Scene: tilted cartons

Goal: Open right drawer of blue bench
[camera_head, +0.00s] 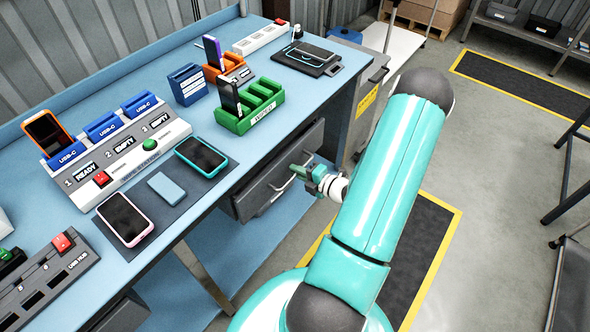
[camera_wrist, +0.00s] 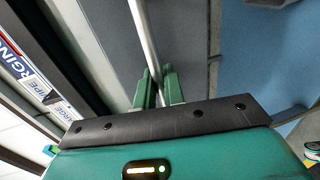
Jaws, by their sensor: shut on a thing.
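The blue bench (camera_head: 150,245) runs along the left of the head view. Its right drawer (camera_head: 262,186) is dark grey with a metal bar handle (camera_head: 281,187), and its front sits under the bench top. My gripper (camera_head: 308,172) is at the right part of this handle. In the wrist view the green fingers of my gripper (camera_wrist: 154,92) are shut around the silver handle bar (camera_wrist: 146,38), with the grey drawer front behind it. From these views I cannot tell how far the drawer stands out.
Phones, a charging station (camera_head: 128,150), a green rack (camera_head: 250,104) and a black pad (camera_head: 307,58) are on the bench top. A grey bin (camera_head: 366,90) stands beyond the bench end. Floor to the right is open, with a yellow-edged dark mat (camera_head: 432,240).

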